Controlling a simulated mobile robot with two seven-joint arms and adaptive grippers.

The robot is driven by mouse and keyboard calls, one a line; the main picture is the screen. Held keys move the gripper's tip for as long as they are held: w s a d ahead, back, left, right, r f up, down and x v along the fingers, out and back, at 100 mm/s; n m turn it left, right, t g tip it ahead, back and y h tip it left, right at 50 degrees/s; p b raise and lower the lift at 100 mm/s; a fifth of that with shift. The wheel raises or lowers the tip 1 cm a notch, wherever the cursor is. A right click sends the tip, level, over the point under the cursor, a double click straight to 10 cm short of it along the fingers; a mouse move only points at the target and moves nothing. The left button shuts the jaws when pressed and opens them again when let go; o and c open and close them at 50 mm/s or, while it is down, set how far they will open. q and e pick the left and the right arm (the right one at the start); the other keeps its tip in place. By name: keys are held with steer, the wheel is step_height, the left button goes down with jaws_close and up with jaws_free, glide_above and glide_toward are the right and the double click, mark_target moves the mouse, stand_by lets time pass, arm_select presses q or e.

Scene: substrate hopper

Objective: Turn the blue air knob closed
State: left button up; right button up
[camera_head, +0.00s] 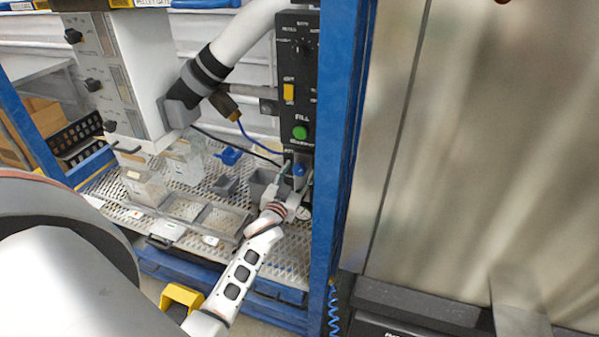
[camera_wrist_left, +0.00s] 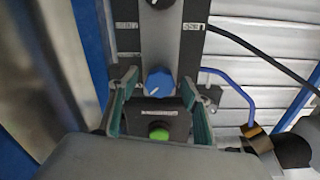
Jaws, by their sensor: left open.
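The blue air knob (camera_head: 299,170) is on the lower part of the black control panel (camera_head: 297,80), below the green button. In the left wrist view the knob (camera_wrist_left: 158,82) faces me with a small white mark on it. My left gripper (camera_head: 290,182) is open at the panel. In the left wrist view its two fingers (camera_wrist_left: 157,101) stand on either side of the knob, with visible gaps on both sides. I cannot tell how deep the fingertips reach. My right gripper is not in view.
A green button (camera_head: 300,132) and a yellow switch (camera_head: 289,92) are above the knob. A blue post (camera_head: 347,110) stands close to the right. A blue hose (camera_wrist_left: 238,92) runs beside the panel. Clear bins (camera_head: 187,208) stand on the mesh shelf to the left.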

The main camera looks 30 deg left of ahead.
arm_select(q)
steer(key=shift+w+a, duration=0.1)
steer(key=shift+w, duration=0.35)
steer(key=c, duration=1.1)
